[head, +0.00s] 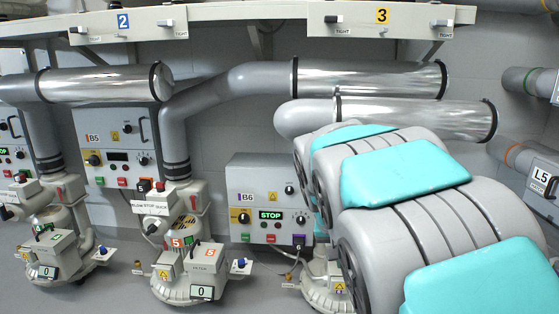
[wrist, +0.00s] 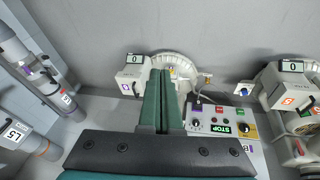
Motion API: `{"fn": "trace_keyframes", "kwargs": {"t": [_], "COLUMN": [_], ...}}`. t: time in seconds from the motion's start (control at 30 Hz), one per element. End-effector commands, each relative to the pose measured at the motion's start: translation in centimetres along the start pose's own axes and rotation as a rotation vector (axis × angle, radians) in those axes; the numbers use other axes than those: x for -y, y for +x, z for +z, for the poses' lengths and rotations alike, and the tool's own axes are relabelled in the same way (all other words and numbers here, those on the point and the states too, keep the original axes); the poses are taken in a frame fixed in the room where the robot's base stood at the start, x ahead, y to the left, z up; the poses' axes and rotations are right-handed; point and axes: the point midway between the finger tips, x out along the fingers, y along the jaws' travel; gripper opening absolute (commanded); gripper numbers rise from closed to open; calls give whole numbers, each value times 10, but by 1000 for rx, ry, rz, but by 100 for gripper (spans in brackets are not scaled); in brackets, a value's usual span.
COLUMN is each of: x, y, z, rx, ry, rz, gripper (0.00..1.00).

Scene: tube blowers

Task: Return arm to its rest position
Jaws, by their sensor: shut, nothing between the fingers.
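My gripper (wrist: 160,73) shows in the wrist view as two green fingers lying side by side, shut with nothing between them. The fingers reach over a white blower unit (wrist: 131,76) with a "0" display and purple label, covering part of it. I cannot tell whether they touch it. In the head view my grey and teal arm fills the right side and hides the gripper. The arm is bent and stretches away toward the B6 control box (head: 268,173), whose display reads STOP.
Large metal pipes (head: 370,77) run above my arm. A shelf (head: 220,12) crosses the top. Grey floor lies between units.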

Motion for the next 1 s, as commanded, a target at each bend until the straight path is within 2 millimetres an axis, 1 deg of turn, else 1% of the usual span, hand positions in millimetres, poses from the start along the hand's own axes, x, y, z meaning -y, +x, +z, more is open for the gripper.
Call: {"fn": "trace_keyframes", "kwargs": {"t": [0.03,0.1,0.17,0.2,0.27,0.3,0.37,0.4,0.5,0.6,0.7,0.8,0.9,1.0], "x": [-16,-33,-46,-53,-63,-69,-77,-81,-88,-92,-94,-95,-95,-95], "y": [-8,-12,-14,-17,-19,-22,-24,-27,-31,-34,-36,-36,-36,-36], "z": [19,49,76,93,122,140,169,187,233,271,298,314,319,320], "rx": [30,76,117,142,184,207,246,268,323,368,396,415,420,421], "ry": [-4,-20,-37,-48,-68,-83,-107,-124,-167,-208,-241,-261,-268,-270], "rz": [-6,-14,-24,-35,-50,-62,-80,-95,-131,-162,-187,-200,-206,-206], "gripper": [0,0,0,0,0,0,0,0,0,0,0,0,0,0]}}
